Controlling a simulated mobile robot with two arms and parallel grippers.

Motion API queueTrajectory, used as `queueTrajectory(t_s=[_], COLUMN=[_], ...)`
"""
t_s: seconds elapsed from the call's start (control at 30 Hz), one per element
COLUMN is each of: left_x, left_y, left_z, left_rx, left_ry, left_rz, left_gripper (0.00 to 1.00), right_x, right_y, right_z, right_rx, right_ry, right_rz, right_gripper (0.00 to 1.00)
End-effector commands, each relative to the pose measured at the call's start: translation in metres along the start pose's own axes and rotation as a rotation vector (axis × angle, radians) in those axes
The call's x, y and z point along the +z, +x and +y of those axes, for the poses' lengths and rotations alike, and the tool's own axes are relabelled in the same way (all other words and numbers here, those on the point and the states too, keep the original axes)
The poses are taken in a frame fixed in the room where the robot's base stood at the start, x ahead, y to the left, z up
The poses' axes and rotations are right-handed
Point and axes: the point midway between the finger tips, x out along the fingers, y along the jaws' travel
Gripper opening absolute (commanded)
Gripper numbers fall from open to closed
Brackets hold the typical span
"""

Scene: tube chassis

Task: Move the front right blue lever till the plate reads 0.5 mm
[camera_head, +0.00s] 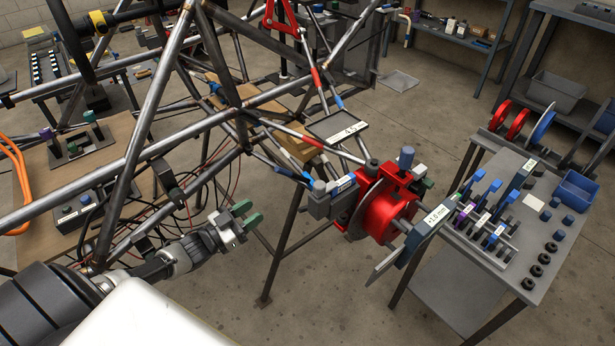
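My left gripper (247,215) has green fingertips and comes in from the lower left. Its fingertips stand apart with nothing between them, in the air left of the red hub. A plate reading "+1.0 mm" (437,215) sits on the hub's right side. The red hub (376,205) carries a blue-grey upright knob (406,157). A blue piece (290,174) runs along a rod left of the hub, apart from my fingertips. I cannot tell for certain which blue part is the front right lever. My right gripper is not in view.
The tube chassis (150,100) fills the left and centre, with dark wires hanging by the gripper. A second labelled plate (345,128) sits above the hub; its text is hard to read. A grey tool table (530,225) stands at right. Floor below the hub is mostly clear.

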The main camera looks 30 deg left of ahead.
Motion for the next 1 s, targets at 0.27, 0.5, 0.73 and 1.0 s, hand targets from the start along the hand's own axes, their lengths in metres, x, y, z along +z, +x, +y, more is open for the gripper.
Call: queueTrajectory(t_s=[0.27,0.5,0.73,1.0], left_x=[-0.066,-0.091,-0.103,-0.114], left_y=[0.017,0.029,0.067,0.108], left_z=[0.005,0.011,0.019,0.028], left_rx=[0.165,0.217,0.216,0.214], left_ry=[-0.012,-0.021,-0.020,-0.021], left_rz=[0.228,0.294,0.294,0.290], left_gripper=[0.40,0.40,0.40,0.40], right_x=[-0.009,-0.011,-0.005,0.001], right_y=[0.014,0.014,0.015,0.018], right_z=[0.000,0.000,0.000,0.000], right_rx=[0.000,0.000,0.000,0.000], right_ry=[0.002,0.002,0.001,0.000], right_rz=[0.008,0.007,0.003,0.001], right_gripper=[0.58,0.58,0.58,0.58])
